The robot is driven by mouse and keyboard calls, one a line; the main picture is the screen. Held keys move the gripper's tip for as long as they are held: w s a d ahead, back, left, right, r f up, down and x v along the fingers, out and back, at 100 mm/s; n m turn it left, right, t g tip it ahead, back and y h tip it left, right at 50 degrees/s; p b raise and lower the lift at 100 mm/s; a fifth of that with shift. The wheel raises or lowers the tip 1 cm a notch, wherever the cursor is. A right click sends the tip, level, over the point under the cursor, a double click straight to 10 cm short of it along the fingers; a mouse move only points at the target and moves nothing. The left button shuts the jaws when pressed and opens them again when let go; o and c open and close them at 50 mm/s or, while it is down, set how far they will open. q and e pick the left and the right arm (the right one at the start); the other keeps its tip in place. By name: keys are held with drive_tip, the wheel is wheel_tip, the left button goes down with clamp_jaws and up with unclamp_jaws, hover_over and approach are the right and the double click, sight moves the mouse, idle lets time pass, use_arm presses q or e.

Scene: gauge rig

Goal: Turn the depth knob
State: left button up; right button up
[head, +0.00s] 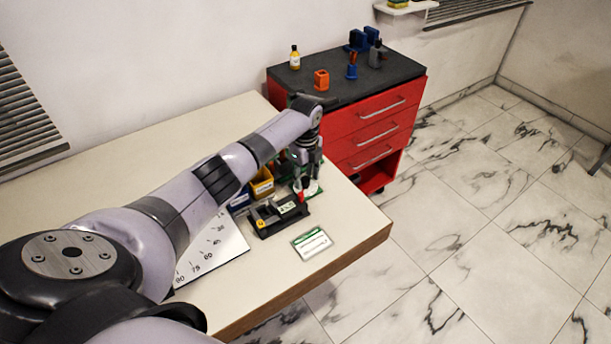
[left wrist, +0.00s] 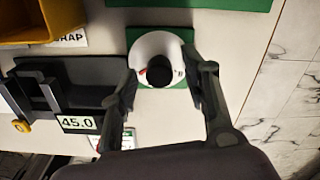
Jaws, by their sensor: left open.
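The depth knob (left wrist: 159,76) is a dark round knob on a white round dial (left wrist: 147,44) with a small red mark at its left. The dial sits on a green base. My left gripper (left wrist: 160,74) is open, with its two fingers on either side of the dial in the left wrist view; I cannot tell whether they touch it. In the head view my left gripper (head: 304,172) points down over the table's right part and mostly hides the knob. Beside the knob is a black gauge rig (head: 264,229) whose label (left wrist: 78,124) reads 45.0. My right gripper is not in view.
A yellow bin (head: 262,183) and a blue bin stand behind the rig. A card with green stripes (head: 312,242) and a white angle sheet (head: 213,246) lie on the table (head: 345,232). A red drawer cabinet (head: 372,130) stands beyond. The table's front right corner is clear.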

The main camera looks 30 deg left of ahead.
sight(306, 179)
use_arm(q)
drive_tip(key=shift+r, duration=3.75)
